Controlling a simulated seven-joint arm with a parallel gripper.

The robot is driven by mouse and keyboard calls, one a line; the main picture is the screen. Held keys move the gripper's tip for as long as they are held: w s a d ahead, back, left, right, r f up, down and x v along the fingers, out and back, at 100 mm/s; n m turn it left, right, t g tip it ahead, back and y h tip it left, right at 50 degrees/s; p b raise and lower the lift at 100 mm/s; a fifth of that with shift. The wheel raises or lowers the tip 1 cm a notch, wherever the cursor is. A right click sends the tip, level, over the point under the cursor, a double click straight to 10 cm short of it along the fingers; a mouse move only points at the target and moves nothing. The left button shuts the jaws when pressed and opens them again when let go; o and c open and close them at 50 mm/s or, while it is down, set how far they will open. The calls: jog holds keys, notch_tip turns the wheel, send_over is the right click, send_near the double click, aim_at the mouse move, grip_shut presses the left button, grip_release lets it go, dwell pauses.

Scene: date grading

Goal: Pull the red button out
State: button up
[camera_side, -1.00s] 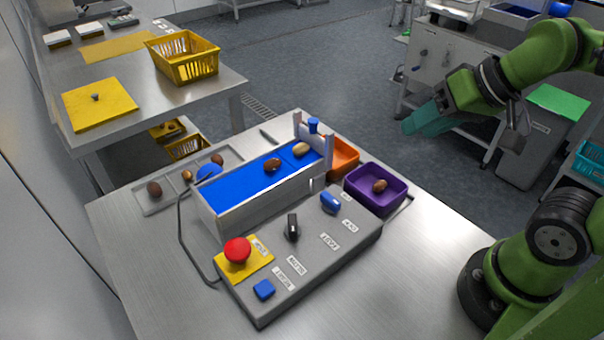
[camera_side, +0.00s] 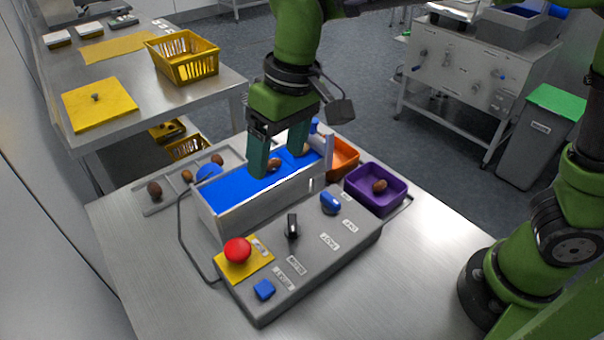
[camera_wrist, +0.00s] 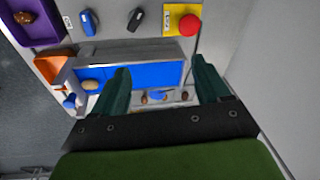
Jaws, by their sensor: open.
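The red button (camera_side: 237,250) is a round mushroom head on a yellow plate (camera_side: 258,262) at the left end of the grey control box (camera_side: 318,262). The red button also shows in the wrist view (camera_wrist: 189,25), near the top, beyond my fingers. My gripper (camera_side: 280,160) is open, with two dark green fingers pointing down over the blue conveyor belt (camera_side: 232,190), behind the control box. It also shows in the wrist view (camera_wrist: 163,78). It is apart from the button. A brown date (camera_side: 275,163) on the belt shows between the fingers in the side view.
A purple tray (camera_side: 366,207) and an orange tray (camera_side: 345,157) stand to the right. A grey tray (camera_side: 150,209) with dates lies left of the belt.

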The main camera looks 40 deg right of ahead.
jog(key=g+h, duration=0.1)
send_over(236, 246)
jog(key=f, duration=0.1)
jog(key=shift+r, duration=0.5)
jog(key=shift+h, duration=0.3)
notch_tip(236, 246, down, 16)
jog(key=shift+r, duration=0.1)
jog(key=shift+c, duration=0.3)
